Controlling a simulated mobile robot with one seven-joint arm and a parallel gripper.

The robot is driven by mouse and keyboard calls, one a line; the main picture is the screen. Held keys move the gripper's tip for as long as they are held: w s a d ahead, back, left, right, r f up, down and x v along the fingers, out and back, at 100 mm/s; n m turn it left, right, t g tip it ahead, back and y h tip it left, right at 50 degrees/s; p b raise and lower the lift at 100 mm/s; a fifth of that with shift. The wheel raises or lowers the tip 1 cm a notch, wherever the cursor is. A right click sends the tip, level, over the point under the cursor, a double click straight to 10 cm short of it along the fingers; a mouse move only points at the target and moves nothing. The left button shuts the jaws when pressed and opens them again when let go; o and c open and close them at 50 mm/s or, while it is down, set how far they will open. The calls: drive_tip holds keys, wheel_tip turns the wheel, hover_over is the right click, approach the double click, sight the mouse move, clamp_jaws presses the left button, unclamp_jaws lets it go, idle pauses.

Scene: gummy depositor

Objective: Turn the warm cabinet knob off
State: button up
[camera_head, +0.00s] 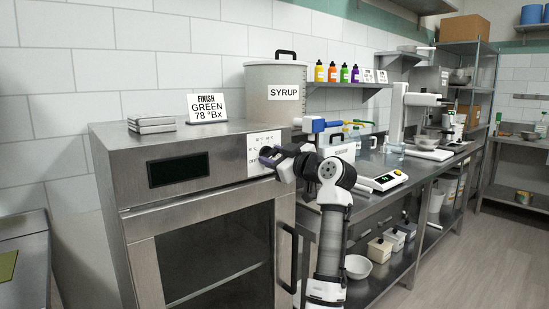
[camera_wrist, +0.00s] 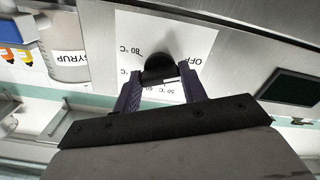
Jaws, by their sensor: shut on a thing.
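The warm cabinet (camera_head: 180,203) is a steel box with a dark display (camera_head: 178,169) and a glass door. A white dial plate (camera_head: 262,141) is at the right of its front panel. In the wrist view, the black knob (camera_wrist: 160,67) sits on this plate (camera_wrist: 190,42), with "80 °C", "50 °C" and "OFF" printed around it. My gripper (camera_wrist: 160,82) is shut on the knob, one purple finger on each side. In the head view my gripper (camera_head: 270,157) is at the dial plate and hides the knob. I cannot tell which mark the knob points to.
The door handle (camera_head: 288,258) stands out just below my gripper. A syrup pot (camera_head: 261,88), a "FINISH GREEN" sign (camera_head: 207,106) and stacked metal pieces (camera_head: 150,124) are on or behind the cabinet top. A steel counter (camera_head: 384,158) with a scale (camera_head: 383,181) is to the right.

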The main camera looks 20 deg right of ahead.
drive_tip(key=shift+f, duration=0.1)
drive_tip(key=o, duration=1)
drive_tip(key=shift+s, duration=0.1)
drive_tip(key=b+v, duration=0.3)
drive_tip(key=v, duration=1)
drive_tip(key=shift+s+d, duration=0.1)
drive_tip(key=shift+s, duration=0.2)
drive_tip(key=shift+s, duration=0.1)
